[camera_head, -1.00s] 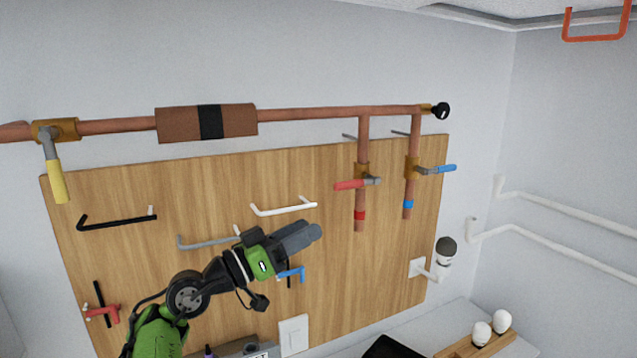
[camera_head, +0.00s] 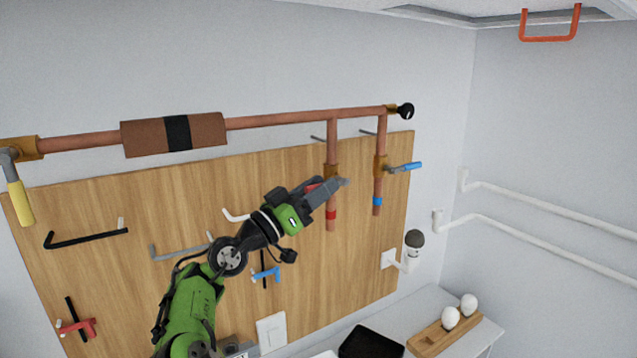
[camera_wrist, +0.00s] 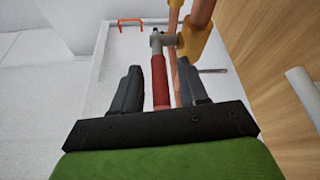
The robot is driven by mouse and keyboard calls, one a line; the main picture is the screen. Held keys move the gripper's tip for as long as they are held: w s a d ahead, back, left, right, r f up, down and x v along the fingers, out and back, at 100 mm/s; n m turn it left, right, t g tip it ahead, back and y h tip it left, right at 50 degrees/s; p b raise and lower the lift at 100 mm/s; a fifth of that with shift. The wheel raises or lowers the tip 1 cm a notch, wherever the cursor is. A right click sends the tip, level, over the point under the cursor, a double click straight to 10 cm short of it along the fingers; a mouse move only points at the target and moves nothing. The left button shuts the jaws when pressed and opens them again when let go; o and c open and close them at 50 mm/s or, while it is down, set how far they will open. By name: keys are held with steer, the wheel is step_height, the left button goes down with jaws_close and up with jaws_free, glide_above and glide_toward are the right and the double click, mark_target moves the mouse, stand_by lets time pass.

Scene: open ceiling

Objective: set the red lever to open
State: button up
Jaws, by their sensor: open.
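The red lever (camera_wrist: 160,82) sits on a brass valve (camera_wrist: 194,40) on a vertical copper pipe. In the wrist view it lies between the two open fingers of my gripper (camera_wrist: 160,90), with a visible gap on each side. In the head view the lever (camera_head: 312,185) is mostly hidden behind my gripper (camera_head: 328,186), which is at the valve on the left of the two vertical pipes. A red band (camera_head: 331,214) marks that pipe below the valve.
A blue lever (camera_head: 405,167) is on the right pipe close by. A yellow lever (camera_head: 20,203) hangs at far left. White hooks and other handles are on the wooden board (camera_head: 110,285). A shelf with a black tray (camera_head: 371,342) is below right.

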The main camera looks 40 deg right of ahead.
jaws_close()
stand_by(0.3)
steer(key=shift+f, duration=0.1)
